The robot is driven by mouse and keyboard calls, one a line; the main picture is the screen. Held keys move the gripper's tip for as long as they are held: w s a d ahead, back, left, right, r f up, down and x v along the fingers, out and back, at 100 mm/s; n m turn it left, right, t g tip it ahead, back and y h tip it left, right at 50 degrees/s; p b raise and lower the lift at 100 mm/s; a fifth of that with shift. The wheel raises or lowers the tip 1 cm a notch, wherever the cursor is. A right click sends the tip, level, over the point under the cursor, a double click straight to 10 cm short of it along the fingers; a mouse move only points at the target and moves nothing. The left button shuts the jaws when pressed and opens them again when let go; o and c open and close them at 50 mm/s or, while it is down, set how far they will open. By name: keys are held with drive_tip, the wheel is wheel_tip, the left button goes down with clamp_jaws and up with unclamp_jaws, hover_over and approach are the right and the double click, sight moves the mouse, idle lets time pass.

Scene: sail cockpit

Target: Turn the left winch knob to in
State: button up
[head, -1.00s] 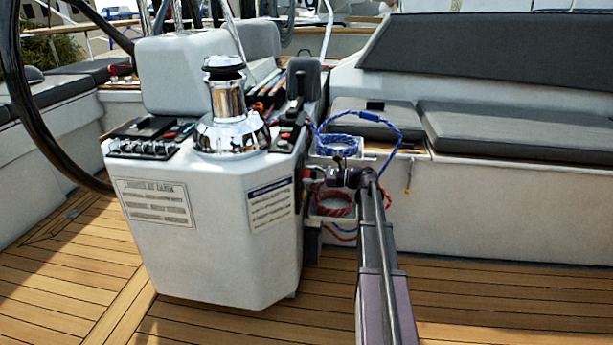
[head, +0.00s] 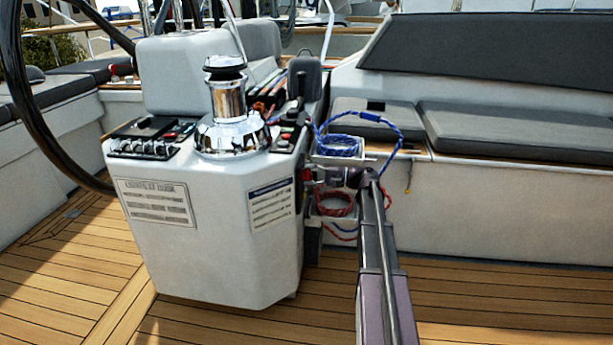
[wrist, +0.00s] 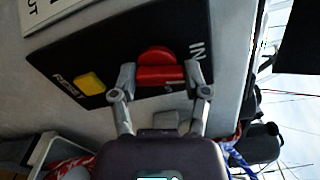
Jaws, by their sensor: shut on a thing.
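In the wrist view a red knob (wrist: 157,66) sits on a black panel (wrist: 100,47) on a pale wall. The word IN is printed beside the knob, toward the panel's right end. My gripper (wrist: 160,74) has one finger on each side of the knob and is shut on it. A small yellow piece (wrist: 90,82) lies on the panel to the left. In the head view my arm reaches to the right side of the white console (head: 215,235). The knob's face and pointer direction cannot be made out there.
A chrome winch (head: 230,120) stands on top of the console. Blue rope (head: 338,146) and red rope (head: 335,203) lie in white bins close to my wrist. A grey-cushioned bench (head: 510,133) is at right. The teak deck (head: 480,300) is clear.

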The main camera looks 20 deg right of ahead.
drive_tip(key=shift+w+d+n, duration=0.1)
drive_tip(key=shift+d+n, duration=0.15)
drive_tip(key=shift+n, duration=1.25)
drive_tip(key=o, duration=1.2)
drive_tip(key=shift+c, duration=0.2)
drive_tip(key=shift+a, duration=0.1)
drive_tip(key=v, duration=1.2)
